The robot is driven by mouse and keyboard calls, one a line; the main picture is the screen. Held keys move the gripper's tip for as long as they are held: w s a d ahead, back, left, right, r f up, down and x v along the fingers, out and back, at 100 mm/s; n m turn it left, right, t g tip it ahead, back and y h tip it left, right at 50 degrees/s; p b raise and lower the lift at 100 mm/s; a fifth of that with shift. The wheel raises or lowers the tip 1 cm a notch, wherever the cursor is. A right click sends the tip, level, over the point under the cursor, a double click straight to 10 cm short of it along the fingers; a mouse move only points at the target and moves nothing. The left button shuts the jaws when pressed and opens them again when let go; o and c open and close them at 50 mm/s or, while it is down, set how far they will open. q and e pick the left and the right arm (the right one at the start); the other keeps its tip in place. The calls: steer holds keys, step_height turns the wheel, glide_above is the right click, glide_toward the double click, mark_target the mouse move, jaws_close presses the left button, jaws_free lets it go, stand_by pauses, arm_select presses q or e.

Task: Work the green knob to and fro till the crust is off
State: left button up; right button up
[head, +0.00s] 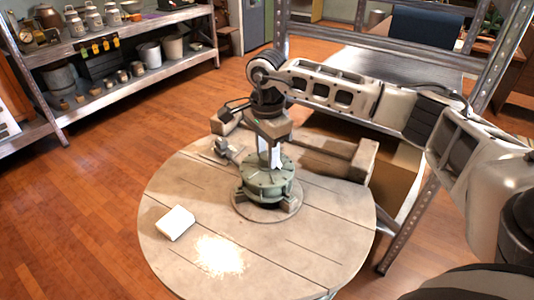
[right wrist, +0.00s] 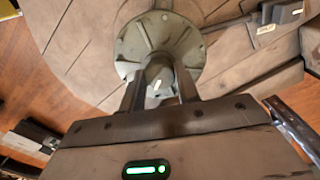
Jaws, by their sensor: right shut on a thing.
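The green knob (head: 268,181) is a grey-green round piece with a flanged rim, on a round plate on the wooden table (head: 320,215). It also shows in the right wrist view (right wrist: 185,42), where pale streaks mark its flat face; I cannot tell whether they are crust. My right gripper (head: 270,156) points down from above, shut on the knob's raised middle part. In the right wrist view, its two fingers (right wrist: 160,84) stand on either side of that part and partly hide it. My left gripper is not in view.
A white block (head: 175,223) and a patch of pale crumbs (head: 219,256) lie on the table's near left. A grey clamp-like tool (head: 224,149) and wooden blocks (head: 340,158) lie behind the knob. Metal shelves (head: 110,75) with jars and pots stand at the left.

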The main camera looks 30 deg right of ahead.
steer(key=shift+r+n+b, duration=0.1)
steer(key=shift+n+b, duration=0.25)
steer(key=shift+n, duration=1.25)
steer(key=o, duration=1)
step_height(320, 180, up, 16)
steer(key=shift+f+p, duration=0.1)
steer(key=shift+p, duration=0.4)
